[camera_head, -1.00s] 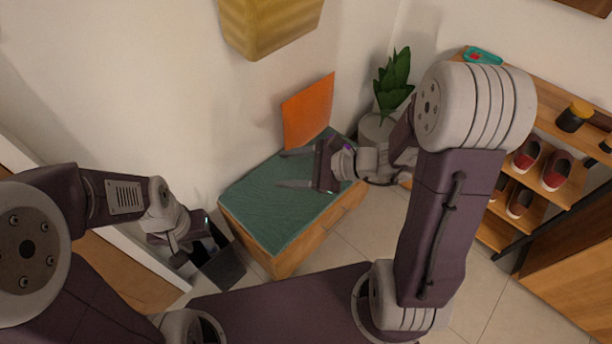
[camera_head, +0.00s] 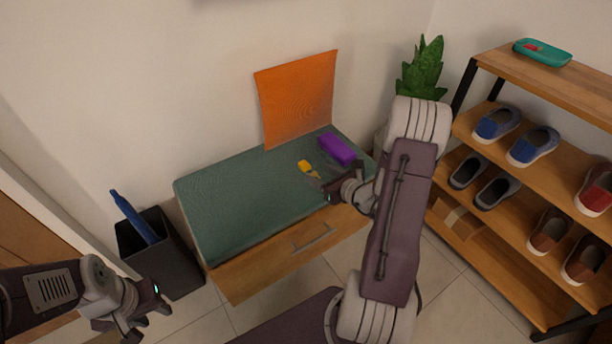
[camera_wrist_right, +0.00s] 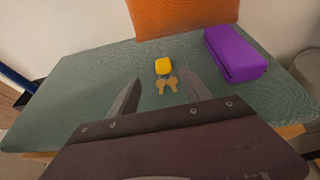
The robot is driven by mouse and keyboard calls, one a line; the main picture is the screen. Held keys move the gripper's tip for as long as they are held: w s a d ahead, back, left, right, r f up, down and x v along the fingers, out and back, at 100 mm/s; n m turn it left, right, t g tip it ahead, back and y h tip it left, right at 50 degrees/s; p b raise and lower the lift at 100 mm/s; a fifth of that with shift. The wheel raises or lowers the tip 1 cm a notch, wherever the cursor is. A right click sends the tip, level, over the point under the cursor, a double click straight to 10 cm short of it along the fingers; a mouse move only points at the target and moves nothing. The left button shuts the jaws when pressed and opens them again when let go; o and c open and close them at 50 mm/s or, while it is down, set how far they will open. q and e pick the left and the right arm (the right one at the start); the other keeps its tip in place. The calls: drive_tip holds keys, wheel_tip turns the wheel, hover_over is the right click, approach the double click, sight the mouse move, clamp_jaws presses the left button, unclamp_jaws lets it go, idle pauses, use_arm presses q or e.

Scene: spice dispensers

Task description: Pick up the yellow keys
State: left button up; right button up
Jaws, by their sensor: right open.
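The yellow keys (camera_head: 305,167) lie on the green cushion of the bench. In the right wrist view they show as a yellow fob (camera_wrist_right: 163,66) with brassy keys (camera_wrist_right: 167,85) below it. My right gripper (camera_head: 318,180) is open and empty, with its fingers pointing toward the keys. In the right wrist view the keys lie just beyond and between the two fingertips (camera_wrist_right: 162,84), apart from both. My left gripper (camera_head: 142,318) is low at the left, away from the bench; its finger gap is not clear.
A purple case (camera_head: 337,148) lies close beside the keys. A dark bin (camera_head: 162,262) with a blue umbrella (camera_head: 133,217) stands left of the bench. A shoe rack (camera_head: 541,82) stands right. The cushion's left half (camera_head: 225,200) is clear.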

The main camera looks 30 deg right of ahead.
sight(306, 166)
drive_tip(key=b+x, duration=0.1)
drive_tip(key=x, duration=0.2)
drive_tip(key=shift+w+a+f+b, duration=0.1)
drive_tip(key=shift+w+f+b, duration=0.1)
drive_tip(key=shift+b, duration=0.2)
drive_tip(key=shift+w+r, duration=0.1)
drive_tip(key=b+x, duration=0.2)
drive_tip(key=x, duration=0.1)
drive_tip(key=b+x, duration=0.1)
drive_tip(key=shift+w+d+f, duration=0.25)
drive_tip(key=shift+w+d, duration=0.1)
drive_tip(key=shift+w, duration=0.25)
drive_tip(key=shift+r, duration=0.1)
clamp_jaws()
